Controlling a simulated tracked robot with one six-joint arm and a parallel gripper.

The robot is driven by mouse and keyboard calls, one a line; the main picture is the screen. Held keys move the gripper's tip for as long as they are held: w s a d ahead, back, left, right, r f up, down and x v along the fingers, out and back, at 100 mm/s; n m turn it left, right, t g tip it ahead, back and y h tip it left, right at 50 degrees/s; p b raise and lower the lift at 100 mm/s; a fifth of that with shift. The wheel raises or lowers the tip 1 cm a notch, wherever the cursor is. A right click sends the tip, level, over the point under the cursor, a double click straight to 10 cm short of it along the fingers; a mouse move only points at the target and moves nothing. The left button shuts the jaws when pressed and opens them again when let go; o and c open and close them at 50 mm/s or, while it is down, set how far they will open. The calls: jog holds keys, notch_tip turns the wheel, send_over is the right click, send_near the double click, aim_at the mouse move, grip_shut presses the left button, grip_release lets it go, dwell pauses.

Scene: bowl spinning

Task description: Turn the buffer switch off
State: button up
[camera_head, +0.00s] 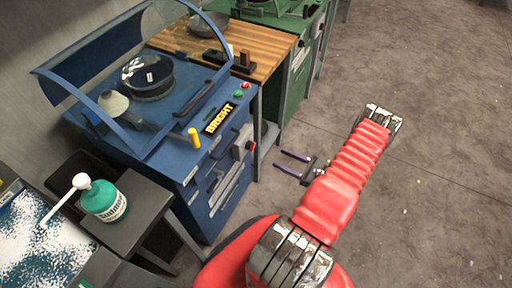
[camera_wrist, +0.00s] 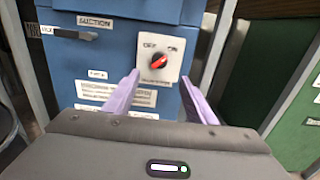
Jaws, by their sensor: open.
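The buffer (camera_head: 190,165) is a blue cabinet with a clear hood, a yellow "BRIGHT" label and a dark bowl (camera_head: 148,76) on top. Its switch is a pale box with a red knob (camera_head: 251,146) on the front. In the wrist view, the white switch plate (camera_wrist: 145,74) reads OFF at upper left and ON at upper right. The red knob (camera_wrist: 158,62) appears tilted toward the ON side. My gripper (camera_head: 278,159) is open and empty, apart from the switch and facing it. In the wrist view, its purple fingers (camera_wrist: 161,76) sit either side of the knob, lower in the picture.
A green cabinet (camera_head: 293,100) and a wooden worktop (camera_head: 255,45) adjoin the buffer. A green-and-white bottle (camera_head: 104,201) stands on a dark side table (camera_head: 150,205) at left. Open concrete floor (camera_head: 440,180) lies to the right.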

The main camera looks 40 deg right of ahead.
aim_at(251, 146)
jog(key=x, duration=1.3)
jog(key=shift+w, duration=0.35)
